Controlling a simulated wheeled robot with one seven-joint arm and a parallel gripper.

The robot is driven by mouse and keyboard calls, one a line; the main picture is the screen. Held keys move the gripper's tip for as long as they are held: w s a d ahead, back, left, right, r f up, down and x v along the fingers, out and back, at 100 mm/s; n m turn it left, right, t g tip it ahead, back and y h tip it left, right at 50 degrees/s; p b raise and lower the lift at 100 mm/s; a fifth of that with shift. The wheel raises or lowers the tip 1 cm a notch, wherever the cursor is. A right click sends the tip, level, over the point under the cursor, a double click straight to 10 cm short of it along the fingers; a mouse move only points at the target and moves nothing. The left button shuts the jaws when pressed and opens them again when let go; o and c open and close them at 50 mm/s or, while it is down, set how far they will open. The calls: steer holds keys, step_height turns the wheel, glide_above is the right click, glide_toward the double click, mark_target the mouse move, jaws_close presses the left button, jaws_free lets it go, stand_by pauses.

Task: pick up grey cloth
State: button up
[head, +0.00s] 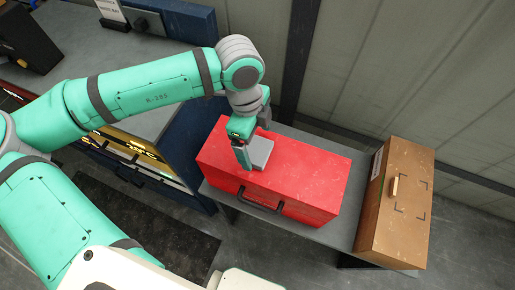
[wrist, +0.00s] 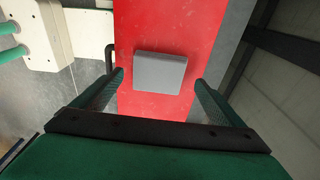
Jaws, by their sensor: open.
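The grey cloth (head: 258,152) is a folded, flat square lying on top of the red toolbox (head: 300,190). In the wrist view the cloth (wrist: 160,70) lies ahead of my fingertips, roughly centred between them, on the red lid (wrist: 158,105). My gripper (head: 245,150) is just above the box lid at the cloth's left side in the head view. In the wrist view my gripper (wrist: 160,78) has its two fingers wide apart with nothing between them. I cannot tell whether a finger touches the cloth or the lid.
The toolbox, with a black handle (head: 260,202), stands on a grey bench (head: 345,230). A brown wooden box (head: 398,205) stands at the bench's right end. A corrugated wall (head: 400,70) rises behind. A blue cabinet (head: 185,150) is at the left.

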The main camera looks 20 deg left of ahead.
mark_target(257, 149)
steer(key=shift+f, duration=0.6)
steer(key=shift+s+f, duration=0.1)
steer(key=shift+f, duration=0.2)
steer(key=shift+d, duration=0.1)
steer(key=c, duration=1.2)
steer(key=shift+o, duration=0.2)
steer(key=shift+r, duration=0.1)
step_height(257, 149, up, 10)
